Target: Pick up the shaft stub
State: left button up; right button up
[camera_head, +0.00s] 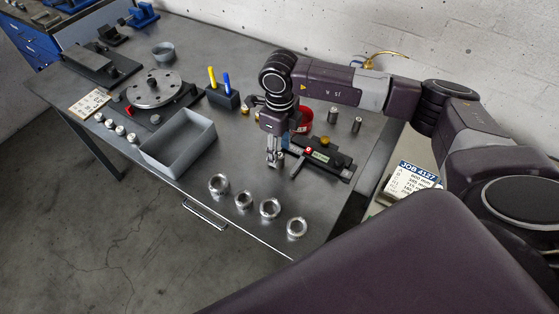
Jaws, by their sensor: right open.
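Two small upright steel cylinders, which look like shaft stubs, stand on the table at the back right: one cylinder (332,115) and a second cylinder (356,125). My right gripper (274,161) points down just above the table, left of a black gauge fixture (323,157). It is open. A small metallic piece shows close to its fingertips, but I cannot tell whether it is a shaft stub or part of the finger. My left gripper is out of view.
Several steel rings (270,208) line the front of the table (185,187). A grey tray (180,150), a pen holder (222,98) and a rotor disc (154,88) stand to the left. A red round object (305,121) sits behind my right wrist.

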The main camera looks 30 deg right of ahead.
aim_at(280, 155)
notch_tip(280, 155, down, 4)
jog(key=shift+w+r+b, duration=0.15)
jog(key=shift+b, duration=0.6)
jog(key=shift+d+f, duration=0.1)
jog(key=shift+f, duration=0.15)
jog(key=shift+c, duration=0.7)
jog(key=c, duration=0.5)
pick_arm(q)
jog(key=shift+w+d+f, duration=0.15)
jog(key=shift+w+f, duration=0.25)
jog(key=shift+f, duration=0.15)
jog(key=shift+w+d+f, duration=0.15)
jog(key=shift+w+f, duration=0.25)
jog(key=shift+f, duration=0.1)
pick_arm(e)
grip_shut()
